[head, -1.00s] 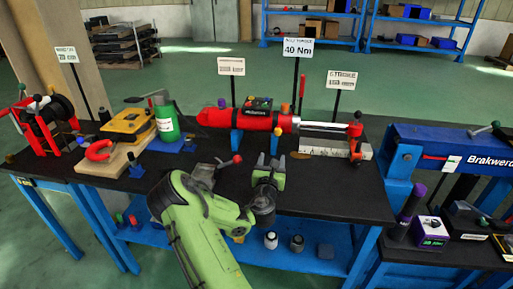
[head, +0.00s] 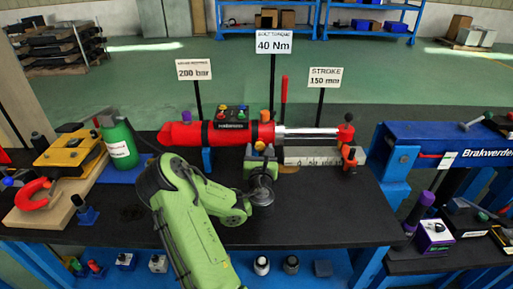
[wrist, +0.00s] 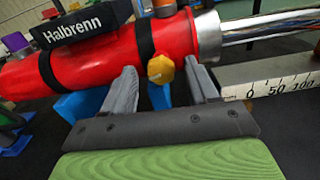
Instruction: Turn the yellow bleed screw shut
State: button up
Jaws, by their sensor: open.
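The yellow bleed screw (wrist: 160,69) is a round knob on the side of the red cylinder (wrist: 95,68), near its silver end collar. My gripper (wrist: 162,78) is open in the wrist view, with one finger left and one right of the screw. Gaps show between the screw and both fingers; I cannot tell how far the tips reach in depth. In the head view my gripper (head: 261,152) is in front of the red cylinder (head: 180,133), and a small yellow spot of the screw (head: 259,146) shows there.
A ruler block (head: 312,156) lies under the chrome rod (head: 310,132). A red lever (head: 284,90) stands behind the cylinder. Blue supports (wrist: 88,103) hold the cylinder. A green bottle (head: 118,140) stands at the left. The bench front right is clear.

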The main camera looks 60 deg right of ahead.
jog(key=shift+s+r, duration=0.1)
jog(key=shift+c, duration=0.4)
jog(key=c, duration=1)
jog(key=shift+m, duration=0.3)
jog(key=m, duration=0.4)
jog(key=shift+m, duration=0.3)
jog(key=m, duration=0.5)
jog(key=shift+s+p, duration=0.1)
jog(key=shift+p, duration=0.3)
jog(key=m, duration=0.5)
jog(key=shift+f+m, duration=0.2)
jog(key=shift+m, duration=0.2)
jog(key=shift+f+m+p, duration=0.1)
jog(key=shift+m+p, duration=0.35)
jog(key=shift+m, duration=1.85)
